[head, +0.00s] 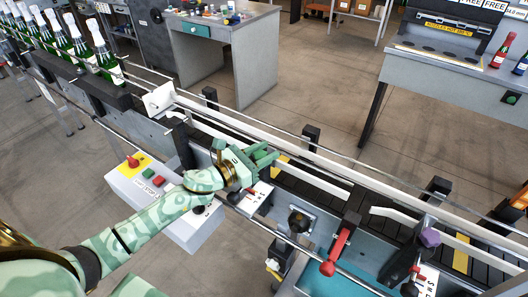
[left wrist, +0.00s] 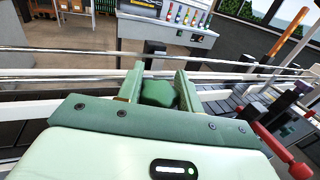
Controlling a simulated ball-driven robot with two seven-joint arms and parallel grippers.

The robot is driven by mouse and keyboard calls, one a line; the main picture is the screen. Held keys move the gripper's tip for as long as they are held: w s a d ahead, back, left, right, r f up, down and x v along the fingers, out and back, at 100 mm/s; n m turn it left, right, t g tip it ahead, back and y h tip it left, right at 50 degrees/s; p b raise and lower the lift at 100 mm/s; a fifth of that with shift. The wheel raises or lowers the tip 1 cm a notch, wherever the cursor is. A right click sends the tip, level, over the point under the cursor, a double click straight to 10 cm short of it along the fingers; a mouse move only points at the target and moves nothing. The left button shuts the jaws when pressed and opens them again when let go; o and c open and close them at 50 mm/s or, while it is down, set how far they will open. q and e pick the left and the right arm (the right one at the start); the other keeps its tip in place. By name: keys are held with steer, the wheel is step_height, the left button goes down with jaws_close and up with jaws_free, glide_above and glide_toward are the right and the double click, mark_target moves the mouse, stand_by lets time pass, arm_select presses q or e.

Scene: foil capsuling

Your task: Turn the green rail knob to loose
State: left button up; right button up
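The green rail knob (left wrist: 158,93) shows in the left wrist view between the two fingers of my left gripper (left wrist: 160,88). The fingers lie along its left and right sides with no clear gap. In the head view my left gripper (head: 262,157) reaches over the near side of the conveyor, and its hand and fingers hide most of the knob. A white label plate (head: 257,196) with a small red mark sits just beside the gripper; its text is mostly covered. The knob's setting cannot be read. My right gripper is not in view.
A purple knob (head: 430,237) and a red-handled lever (head: 338,250) stand to the right along the rail. A control box (head: 145,180) with a red switch is at left. Foil-topped green bottles (head: 105,58) line the conveyor at upper left. Metal guide rails run close past the gripper.

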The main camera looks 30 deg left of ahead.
arm_select(q)
steer(key=shift+n+t+y, duration=0.3)
steer(key=shift+n+y, duration=0.1)
steer(key=shift+y, duration=0.1)
steer(key=shift+a+n+t+y+p, duration=0.1)
steer(key=shift+n+t+y+p, duration=0.3)
steer(key=shift+n+y, duration=0.5)
steer(key=n+y, duration=0.2)
steer(key=y, duration=0.2)
steer(key=shift+w+a+t, duration=0.1)
steer(key=shift+t, duration=0.3)
steer(key=n+y, duration=0.2)
steer(key=y, duration=0.2)
steer(key=shift+a+n, duration=0.15)
steer(key=shift+n, duration=0.25)
steer(key=shift+a+n+g+y+b, duration=0.15)
steer(key=shift+n+g+y+b, duration=0.25)
steer(key=shift+n+y, duration=0.7)
steer(key=shift+a+n+g+y+b, duration=0.1)
steer(key=shift+n+g+y+b, duration=0.35)
steer(key=shift+y, duration=1.15)
steer(key=shift+n, duration=0.25)
steer(key=o, duration=1)
